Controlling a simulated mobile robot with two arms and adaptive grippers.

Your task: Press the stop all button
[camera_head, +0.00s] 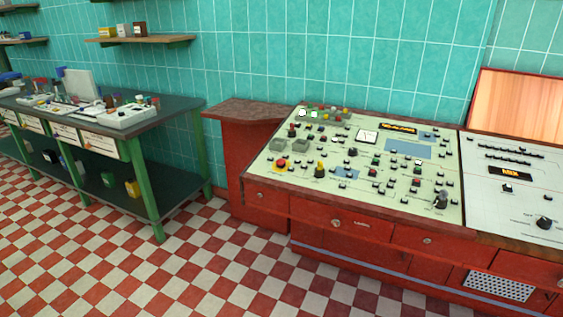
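A red control desk (362,235) with a pale sloping panel (262,178) stands at the right in the head view. A red round button on a yellow base (281,164) sits near the panel's front left corner. Its label is too small to read, so I cannot tell if it is the stop all button. Several other knobs, switches and coloured lamps cover the panel, including a yellow-topped black knob (320,170) to the right of the red button. Neither of my grippers is in view.
A green workbench (185,112) with small equipment stands at the left. A red side cabinet (242,107) adjoins the desk's left end. A second, whiter panel (480,190) continues at the right. The checkered floor (220,265) in front is clear.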

